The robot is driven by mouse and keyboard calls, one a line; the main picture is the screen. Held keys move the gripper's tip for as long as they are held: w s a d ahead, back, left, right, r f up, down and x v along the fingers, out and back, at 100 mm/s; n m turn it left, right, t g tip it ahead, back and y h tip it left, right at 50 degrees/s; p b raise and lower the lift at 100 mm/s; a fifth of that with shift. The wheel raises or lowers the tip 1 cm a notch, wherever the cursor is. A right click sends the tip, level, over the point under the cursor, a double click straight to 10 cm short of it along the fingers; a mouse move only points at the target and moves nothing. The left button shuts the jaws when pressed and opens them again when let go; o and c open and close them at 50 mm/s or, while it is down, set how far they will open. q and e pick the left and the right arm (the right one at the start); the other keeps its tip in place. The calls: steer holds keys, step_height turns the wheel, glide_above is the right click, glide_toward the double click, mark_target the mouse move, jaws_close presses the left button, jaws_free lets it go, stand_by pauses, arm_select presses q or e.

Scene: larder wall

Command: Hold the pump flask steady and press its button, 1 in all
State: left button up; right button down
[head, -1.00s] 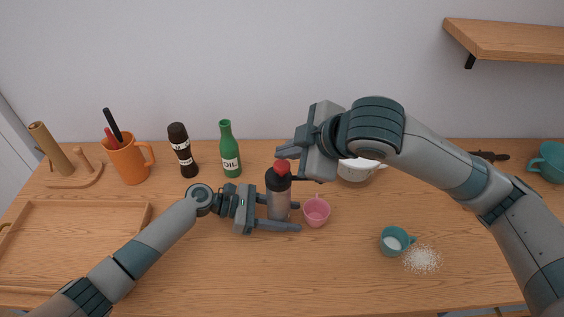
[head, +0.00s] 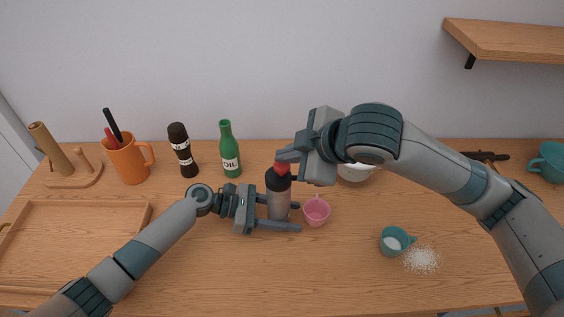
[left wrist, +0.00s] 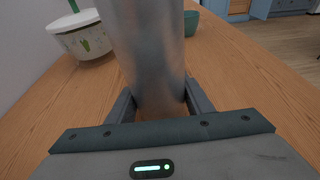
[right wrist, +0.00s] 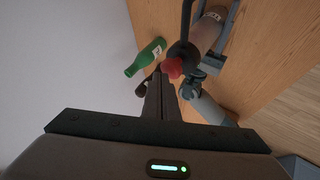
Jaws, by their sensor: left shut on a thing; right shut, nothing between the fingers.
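The pump flask (head: 279,205) stands upright on the table, with a grey body, a black collar and a red button (head: 282,168) on top. My left gripper (head: 297,215) is shut around its body; the left wrist view shows the metal body (left wrist: 155,60) between the fingers. My right gripper (head: 284,156) is shut and empty, its fingertips right at the top of the red button. In the right wrist view the button (right wrist: 172,68) lies just beyond the closed fingertips (right wrist: 157,78). I cannot tell whether they touch it or whether it is pushed down.
A pink cup (head: 316,212) stands close right of the flask. A white pot (head: 355,171) is partly hidden behind my right arm. The green oil bottle (head: 229,150) and dark bottle (head: 182,150) stand behind left. A teal cup (head: 392,242) sits beside spilled white grains (head: 422,259). The front middle is clear.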

mark_target(286, 167)
steer(key=shift+f, duration=0.95)
stand_by(1.0)
steer(key=shift+r, duration=1.5)
steer(key=shift+r, duration=0.1)
steer(key=shift+r, duration=2.4)
arm_select(q)
steer(key=o, duration=0.9)
steer(key=shift+c, duration=0.2)
steer(key=shift+a, duration=0.1)
